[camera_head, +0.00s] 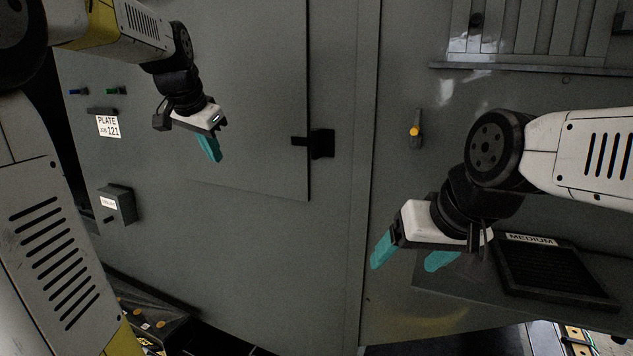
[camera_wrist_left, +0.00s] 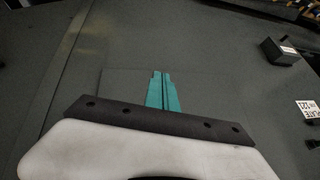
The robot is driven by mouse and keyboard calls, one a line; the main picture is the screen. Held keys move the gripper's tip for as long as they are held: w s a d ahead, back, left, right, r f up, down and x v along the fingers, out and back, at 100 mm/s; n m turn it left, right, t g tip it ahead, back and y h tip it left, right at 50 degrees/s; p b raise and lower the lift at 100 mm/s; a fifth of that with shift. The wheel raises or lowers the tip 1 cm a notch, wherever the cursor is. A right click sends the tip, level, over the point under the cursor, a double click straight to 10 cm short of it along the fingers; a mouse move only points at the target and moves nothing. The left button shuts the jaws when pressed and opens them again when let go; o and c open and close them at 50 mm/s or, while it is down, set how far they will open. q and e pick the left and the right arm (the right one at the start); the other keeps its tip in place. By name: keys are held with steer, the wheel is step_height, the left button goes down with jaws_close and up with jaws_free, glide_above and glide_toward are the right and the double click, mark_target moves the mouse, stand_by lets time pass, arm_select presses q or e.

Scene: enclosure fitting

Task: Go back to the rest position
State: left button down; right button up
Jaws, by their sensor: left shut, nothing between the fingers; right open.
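My left gripper (camera_head: 210,148) has teal fingers and hangs in front of the grey cabinet (camera_head: 270,240), left of the black door latch. Its fingers are together with nothing between them. In the left wrist view the left gripper (camera_wrist_left: 161,92) shows its two teal fingers side by side, pointing at the grey panel. My right gripper (camera_head: 412,256) is at the right, pointing down and left, with its two teal fingers spread apart and nothing between them. It is in front of the right-hand cabinet panel, left of the tray marked MEDIUM.
A black latch (camera_head: 320,143) sits on the door edge. A yellow-tipped handle (camera_head: 415,130) is on the right panel. A black tray (camera_head: 555,272) labelled MEDIUM is beside my right gripper. A small grey box (camera_head: 117,204) and a PLATE label (camera_head: 108,126) are at left.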

arm_select(q)
steer(key=s+d+f+n, duration=0.2)
steer(key=s+d+f, duration=0.2)
steer(key=s, duration=0.8)
steer(key=s+d+f+n+h, duration=0.1)
steer(key=s+d+f, duration=0.4)
steer(key=s, duration=0.7)
step_height(320, 180, down, 2)
steer(key=shift+f+n+h, duration=0.1)
steer(key=shift+n+h, duration=0.2)
steer(key=shift+n, duration=0.6)
